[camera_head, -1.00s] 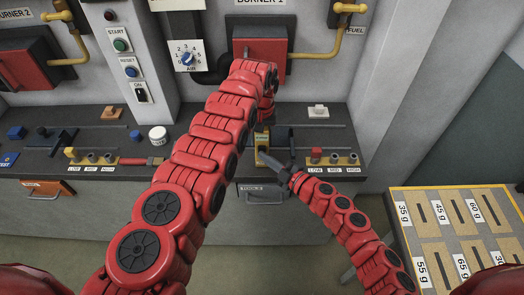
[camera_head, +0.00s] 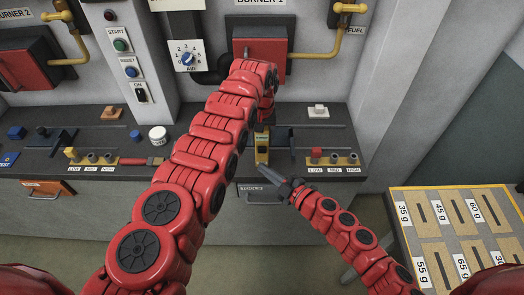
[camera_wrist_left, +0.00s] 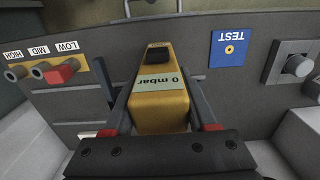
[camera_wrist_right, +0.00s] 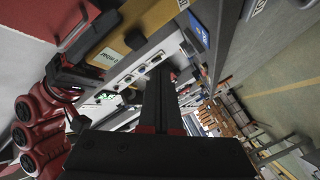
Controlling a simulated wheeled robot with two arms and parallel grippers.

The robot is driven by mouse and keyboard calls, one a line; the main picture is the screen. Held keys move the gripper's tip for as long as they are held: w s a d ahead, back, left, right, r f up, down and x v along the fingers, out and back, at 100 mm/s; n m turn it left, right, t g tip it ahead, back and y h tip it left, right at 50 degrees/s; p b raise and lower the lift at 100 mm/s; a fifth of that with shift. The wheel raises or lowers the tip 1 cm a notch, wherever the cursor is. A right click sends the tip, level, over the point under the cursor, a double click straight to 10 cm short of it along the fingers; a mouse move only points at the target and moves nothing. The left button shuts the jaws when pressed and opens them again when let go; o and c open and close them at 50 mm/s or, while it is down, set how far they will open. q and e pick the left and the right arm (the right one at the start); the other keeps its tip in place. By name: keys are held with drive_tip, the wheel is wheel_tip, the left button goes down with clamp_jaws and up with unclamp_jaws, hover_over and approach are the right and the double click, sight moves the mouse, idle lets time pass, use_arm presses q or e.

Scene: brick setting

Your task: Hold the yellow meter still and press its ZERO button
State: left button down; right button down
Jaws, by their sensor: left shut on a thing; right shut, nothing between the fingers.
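The yellow meter (camera_head: 262,152) stands at the front of the grey bench. In the left wrist view the meter (camera_wrist_left: 160,105) shows a display reading "0 mbar", upside down, and a black button (camera_wrist_left: 158,52) on its face. My left gripper (camera_wrist_left: 163,125) is shut on the meter's sides; in the head view my own arm hides most of this grip. My right gripper (camera_head: 265,171) is shut and empty, just in front of and below the meter. In the right wrist view its closed fingers (camera_wrist_right: 160,75) appear apart from the meter (camera_wrist_right: 150,20) and its black button (camera_wrist_right: 135,38).
A LOW/MID/HIGH socket strip with a red plug (camera_head: 316,155) lies right of the meter. A white jar (camera_head: 158,136) and a blue TEST plate (camera_head: 8,159) are on the left. A table with weight slots (camera_head: 440,225) stands at lower right. Floor in front is clear.

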drive_tip(key=shift+s, duration=0.95)
use_arm(q)
drive_tip(key=shift+c, duration=0.6)
unclamp_jaws()
